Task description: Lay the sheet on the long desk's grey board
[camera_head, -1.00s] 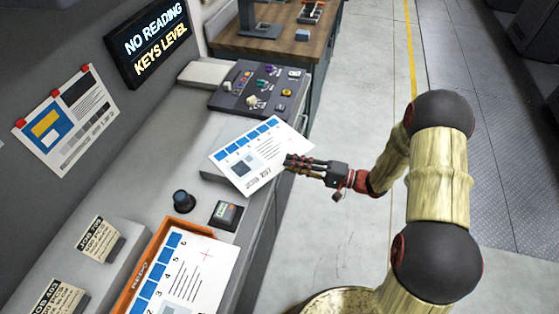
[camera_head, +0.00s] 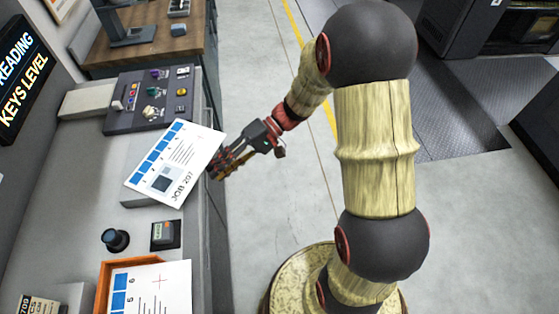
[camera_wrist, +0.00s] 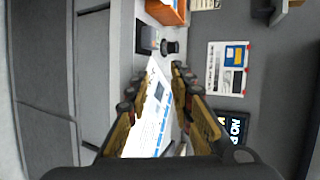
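The white sheet (camera_head: 172,160) has a row of blue squares and "JOB 207" print. It lies over a grey board (camera_head: 138,197) on the long desk and covers most of it; its right side sticks out past the board toward the desk edge. My gripper (camera_head: 216,168) is at the sheet's right edge. In the wrist view my gripper (camera_wrist: 165,72) has its fingers apart, with the sheet (camera_wrist: 150,130) showing between them. Whether both fingers touch the sheet cannot be told.
An orange tray (camera_head: 104,286) with another printed sheet, a black knob (camera_head: 115,240) and a small meter (camera_head: 165,235) stand in front. Open floor lies right of the desk.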

